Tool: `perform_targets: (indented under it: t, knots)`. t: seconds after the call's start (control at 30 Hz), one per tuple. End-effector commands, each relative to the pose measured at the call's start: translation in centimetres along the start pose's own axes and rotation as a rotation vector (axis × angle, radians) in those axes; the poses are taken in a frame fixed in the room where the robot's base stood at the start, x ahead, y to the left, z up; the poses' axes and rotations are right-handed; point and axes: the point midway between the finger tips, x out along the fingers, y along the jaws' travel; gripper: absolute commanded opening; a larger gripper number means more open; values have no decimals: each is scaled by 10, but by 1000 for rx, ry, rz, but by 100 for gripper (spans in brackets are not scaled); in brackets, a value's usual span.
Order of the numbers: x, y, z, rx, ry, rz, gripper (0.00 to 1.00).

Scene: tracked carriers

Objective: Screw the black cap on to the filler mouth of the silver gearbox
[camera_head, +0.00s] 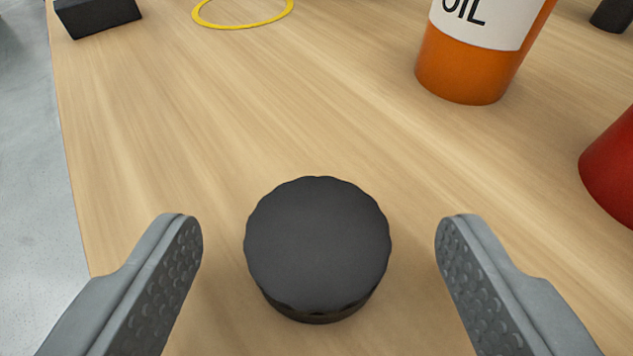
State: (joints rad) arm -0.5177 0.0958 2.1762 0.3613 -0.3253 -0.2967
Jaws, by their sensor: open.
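The black cap (317,243) lies on the wooden table, flat top up, with a scalloped edge. My gripper (319,232) is open, with one grey finger to the left of the cap and one to the right. There is a clear gap between the cap and each finger, and neither touches it. The silver gearbox and its filler mouth are not in view.
An orange oil container (468,66) stands at the upper right, and a red object (612,170) is at the right edge. A yellow ring (243,25) and a black block (97,17) lie at the back. The table (200,120) ends at the left. Wood around the cap is clear.

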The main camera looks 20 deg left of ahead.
Motion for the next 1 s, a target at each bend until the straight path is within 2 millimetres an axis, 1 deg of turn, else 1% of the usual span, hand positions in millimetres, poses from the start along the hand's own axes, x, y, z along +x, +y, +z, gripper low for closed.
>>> perform_targets:
  t: [0.03,0.1,0.33,0.37,0.5,0.6,0.87,1.0]
  knots:
    - [6,0,0,0,-1,0,70]
    - [10,0,0,-1,0,0,70]
    - [11,0,0,0,0,0,70]
    - [11,0,0,0,0,0,68]
    - [11,0,0,0,0,0,40]
    - [11,0,0,0,0,0,23]
    - [11,0,-1,0,1,0,23]
    - [6,0,-12,1,3,1,23]
